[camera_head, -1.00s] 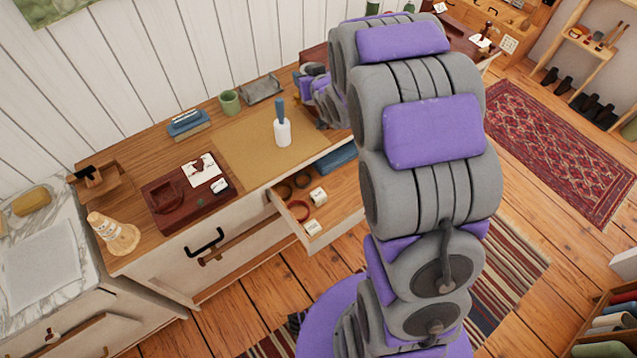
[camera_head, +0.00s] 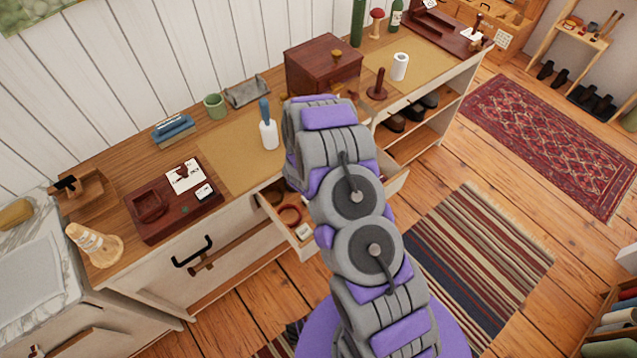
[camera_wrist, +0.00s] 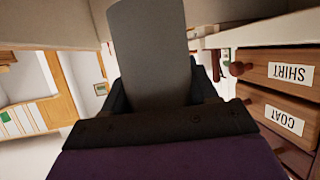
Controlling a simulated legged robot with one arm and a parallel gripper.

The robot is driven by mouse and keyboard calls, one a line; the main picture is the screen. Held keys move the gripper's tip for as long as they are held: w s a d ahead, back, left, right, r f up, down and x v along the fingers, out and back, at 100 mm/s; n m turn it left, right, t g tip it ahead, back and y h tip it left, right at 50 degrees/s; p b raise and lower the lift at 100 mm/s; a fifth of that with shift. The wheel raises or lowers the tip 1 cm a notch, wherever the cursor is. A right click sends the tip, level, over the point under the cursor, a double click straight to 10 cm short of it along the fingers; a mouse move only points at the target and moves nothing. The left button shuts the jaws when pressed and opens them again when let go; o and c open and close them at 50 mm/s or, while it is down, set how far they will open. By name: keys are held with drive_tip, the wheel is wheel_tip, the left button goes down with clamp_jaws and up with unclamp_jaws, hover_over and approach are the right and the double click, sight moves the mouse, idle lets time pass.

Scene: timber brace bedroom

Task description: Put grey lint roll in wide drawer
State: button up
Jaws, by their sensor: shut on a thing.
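A plain grey cylinder, which looks like the grey lint roll (camera_wrist: 150,50), fills the middle of the wrist view. My gripper (camera_wrist: 160,88) is shut on it, with a dark finger on each side. In the head view my folded arm hides both the gripper and the roll. An open drawer (camera_head: 306,246), which looks like the wide drawer, sticks out of the pale counter front beside my arm. It holds dark and red rings and a small pale block. My arm covers its right part.
A white bottle-shaped item with a blue handle (camera_head: 269,134) stands on the counter near a green mug (camera_head: 214,106) and a grey tray (camera_head: 247,92). A dark red box (camera_head: 322,64) stands behind my arm. Drawers labelled SHIRT (camera_wrist: 288,73) and COAT (camera_wrist: 284,119) appear upside down.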

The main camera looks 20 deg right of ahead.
drive_tip(key=shift+s+d+f+g, duration=0.3)
drive_tip(key=shift+s+d+f, duration=0.1)
drive_tip(key=shift+s+d, duration=0.1)
drive_tip(key=shift+m, duration=0.3)
wheel_tip(320, 180, down, 10)
drive_tip(key=b, duration=0.2)
drive_tip(key=shift+s+a+b, duration=0.15)
drive_tip(key=shift+b, duration=0.2)
drive_tip(key=shift+a, duration=0.1)
drive_tip(key=shift+a+h, duration=0.3)
drive_tip(key=shift+a, duration=0.35)
drive_tip(key=o, duration=1.1)
drive_tip(key=shift+d+f, duration=0.1)
drive_tip(key=shift+d, duration=0.5)
drive_tip(key=shift+c, duration=0.2)
drive_tip(key=shift+a+r, duration=0.2)
drive_tip(key=shift+a, duration=0.15)
drive_tip(key=p+v, duration=0.2)
drive_tip(key=v, duration=1)
drive_tip(key=shift+d+r, duration=0.1)
